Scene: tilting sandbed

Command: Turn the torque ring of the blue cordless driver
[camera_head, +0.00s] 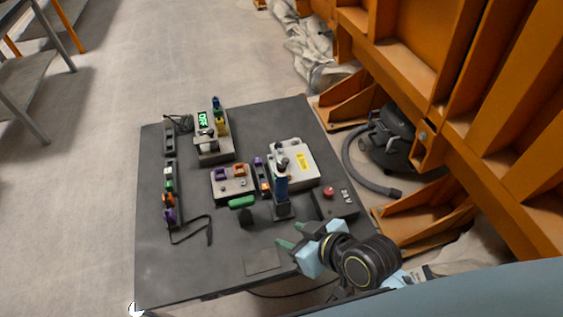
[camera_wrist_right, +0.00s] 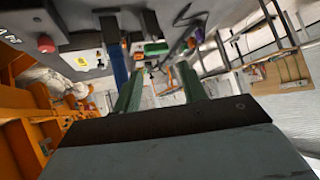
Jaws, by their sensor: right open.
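The blue cordless driver (camera_head: 281,187) stands upright in a dark holder (camera_head: 283,210) near the middle right of the grey table. Its upper end is dark; the torque ring is too small to make out. In the right wrist view its blue body (camera_wrist_right: 118,66) shows at the upper left, left of the fingers. My right gripper (camera_head: 292,236) is open with green fingertips, nearer the table's front edge than the driver and apart from it. In the right wrist view the space between its fingers (camera_wrist_right: 160,78) is empty. My left gripper is not in view.
A white box with a yellow label (camera_head: 306,175) stands right behind the driver. A dark box with a red button (camera_head: 328,192) is to its right. A green piece (camera_head: 242,202) and a grey block with purple and orange parts (camera_head: 233,187) lie left. The front left of the table is clear.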

